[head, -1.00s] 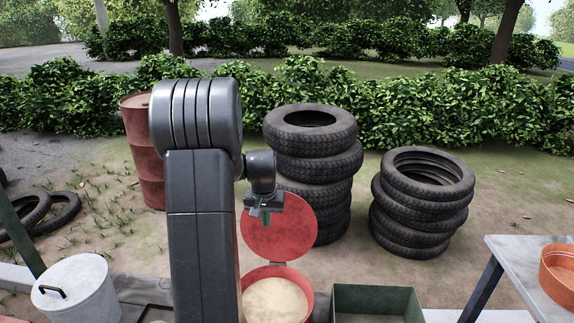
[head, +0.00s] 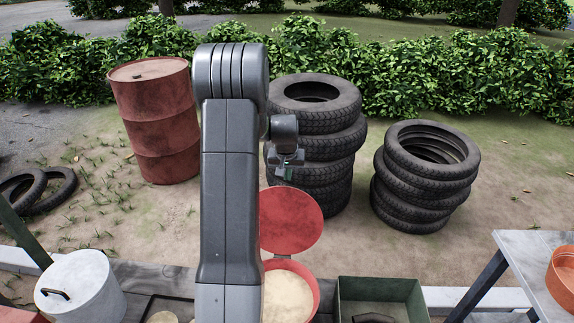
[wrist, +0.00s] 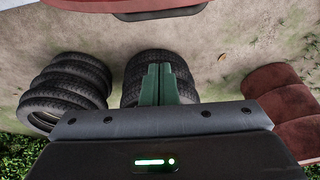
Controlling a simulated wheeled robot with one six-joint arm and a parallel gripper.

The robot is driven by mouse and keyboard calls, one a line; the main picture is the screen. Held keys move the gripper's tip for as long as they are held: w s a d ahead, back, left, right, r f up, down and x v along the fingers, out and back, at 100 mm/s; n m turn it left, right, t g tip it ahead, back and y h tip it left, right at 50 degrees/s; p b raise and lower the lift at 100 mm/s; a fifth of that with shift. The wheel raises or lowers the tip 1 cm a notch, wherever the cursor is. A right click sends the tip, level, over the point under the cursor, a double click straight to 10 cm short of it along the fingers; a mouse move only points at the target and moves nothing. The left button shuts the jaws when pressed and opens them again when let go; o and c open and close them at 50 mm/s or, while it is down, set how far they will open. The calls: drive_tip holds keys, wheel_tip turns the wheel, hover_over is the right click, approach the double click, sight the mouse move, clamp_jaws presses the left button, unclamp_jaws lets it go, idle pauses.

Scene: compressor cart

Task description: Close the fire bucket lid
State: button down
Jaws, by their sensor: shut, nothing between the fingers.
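The fire bucket (head: 314,292) is red and filled with pale sand, at the bottom centre of the head view, partly hidden by my arm. Its round red lid (head: 291,222) stands open, tilted up at the bucket's far side. My gripper (head: 284,174) is shut and empty. In the head view it appears just above the lid's upper edge, apart from it. In the wrist view the green fingers (wrist: 160,84) are together, and a red rim, likely the lid (wrist: 165,13), crosses the top edge.
Two tyre stacks (head: 312,120) (head: 425,175) and a red barrel (head: 160,125) stand behind. A green box (head: 380,290) is right of the bucket, a white lidded pot (head: 85,290) at left. A table (head: 530,260) stands at right.

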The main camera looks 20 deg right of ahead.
drive_tip(key=s+f, duration=0.1)
drive_tip(key=s+a+f+p, duration=0.1)
drive_tip(key=shift+s+a+f, duration=0.25)
drive_tip(key=shift+s+f, duration=0.15)
idle(0.5)
